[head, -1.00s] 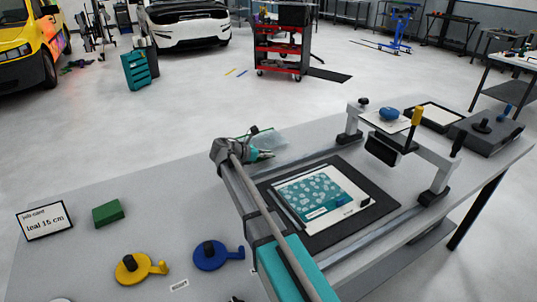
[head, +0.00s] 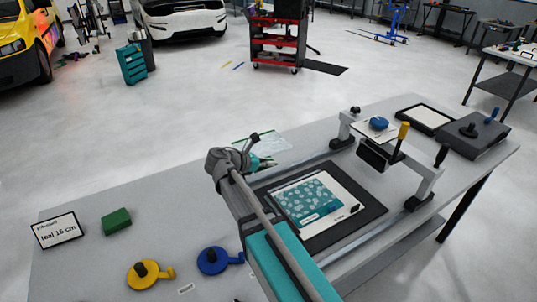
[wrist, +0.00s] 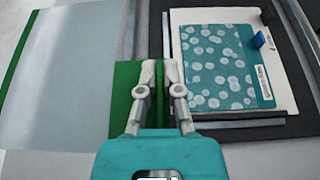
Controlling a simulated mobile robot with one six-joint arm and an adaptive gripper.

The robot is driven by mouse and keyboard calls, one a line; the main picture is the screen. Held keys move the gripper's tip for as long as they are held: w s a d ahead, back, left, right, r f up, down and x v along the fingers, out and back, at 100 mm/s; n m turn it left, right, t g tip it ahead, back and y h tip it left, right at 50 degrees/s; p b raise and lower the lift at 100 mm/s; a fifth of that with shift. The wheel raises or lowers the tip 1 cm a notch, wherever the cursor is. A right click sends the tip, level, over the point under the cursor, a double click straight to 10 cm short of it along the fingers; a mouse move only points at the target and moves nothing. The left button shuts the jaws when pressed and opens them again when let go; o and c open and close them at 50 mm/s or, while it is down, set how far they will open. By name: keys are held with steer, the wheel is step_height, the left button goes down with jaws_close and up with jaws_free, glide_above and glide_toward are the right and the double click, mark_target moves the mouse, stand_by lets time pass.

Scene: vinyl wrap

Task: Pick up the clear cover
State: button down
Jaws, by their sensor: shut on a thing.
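The clear cover (wrist: 65,75) is a see-through sheet with green edging. In the wrist view it fills the left side, with a green tab (wrist: 126,88) running in between my fingers. My gripper (wrist: 160,66) is shut on that tab. In the head view my gripper (head: 266,162) is at the back of the table, at the near edge of the clear cover (head: 266,143). Whether the sheet touches the table is hard to tell.
A black-framed board with a teal patterned print (head: 308,200) lies right of my gripper. A grey bridge with a yellow-handled lever (head: 402,132) spans rails farther right. A green block (head: 116,221), a sign (head: 58,230), and yellow (head: 150,274) and blue (head: 212,260) discs lie left.

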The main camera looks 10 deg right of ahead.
steer(key=shift+s+r, duration=0.3)
steer(key=shift+s, duration=0.4)
